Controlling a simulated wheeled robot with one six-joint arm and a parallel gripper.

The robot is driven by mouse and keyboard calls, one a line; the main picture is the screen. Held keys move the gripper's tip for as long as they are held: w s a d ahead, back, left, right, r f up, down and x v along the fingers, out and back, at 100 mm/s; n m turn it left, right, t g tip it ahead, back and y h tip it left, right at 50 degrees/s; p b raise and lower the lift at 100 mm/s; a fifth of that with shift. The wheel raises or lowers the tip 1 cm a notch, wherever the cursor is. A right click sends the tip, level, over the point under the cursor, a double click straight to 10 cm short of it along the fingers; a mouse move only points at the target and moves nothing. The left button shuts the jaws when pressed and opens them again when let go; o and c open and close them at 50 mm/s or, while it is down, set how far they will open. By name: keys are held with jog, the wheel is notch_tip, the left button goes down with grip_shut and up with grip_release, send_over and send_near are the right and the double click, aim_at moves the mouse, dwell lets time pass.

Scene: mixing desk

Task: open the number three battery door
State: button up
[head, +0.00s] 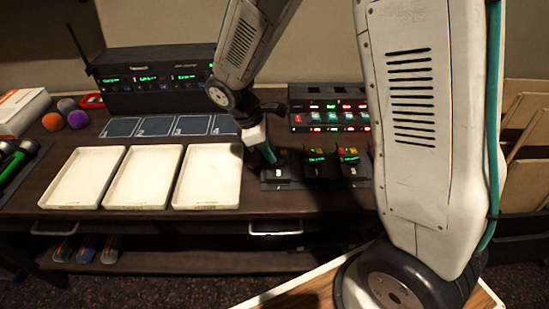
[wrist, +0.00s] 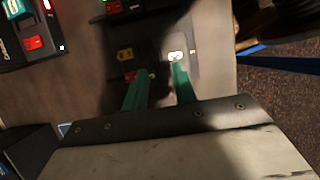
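My gripper (head: 264,150) reaches down over the leftmost of three small black packs (head: 281,174) on the desk, right of the white trays. In the wrist view its two teal fingers (wrist: 165,72) stand apart, with nothing clearly held between them. A small white mark (wrist: 177,56) shows just beyond the right fingertip, and a dark pack with yellow and red parts (wrist: 126,58) lies beyond the left one. The other two packs (head: 318,168) (head: 352,163) have small lit screens. Shadow hides the battery door, and I cannot read which pack is number three.
Three empty white trays (head: 142,204) stand left of the packs. Blue numbered pads (head: 158,135) lie behind them. A black unit with red and green lights (head: 330,128) stands behind the packs. A radio-like receiver (head: 150,104) stands at the back left. My arm covers the right side.

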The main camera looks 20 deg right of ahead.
aim_at(278, 164)
jog(key=shift+x, duration=1.95)
grip_shut()
jog(key=shift+s+r, duration=0.1)
jog(key=shift+s, duration=0.05)
jog(key=t, duration=0.1)
jog(key=s+r+t+h, duration=0.1)
jog(key=shift+s+a+m+t, duration=0.2)
jog(key=shift+a+m+t, duration=0.1)
jog(key=shift+a+t, duration=0.1)
jog(key=shift+s+a+r+m+t+h, duration=0.1)
jog(key=shift+s+a+m+t+h, duration=0.15)
jog(key=shift+s+t+h, duration=0.5)
jog(key=shift+s+a+r+m+t+h, duration=0.1)
jog(key=shift+s+m+t+h, duration=0.25)
jog(key=shift+t, duration=0.8)
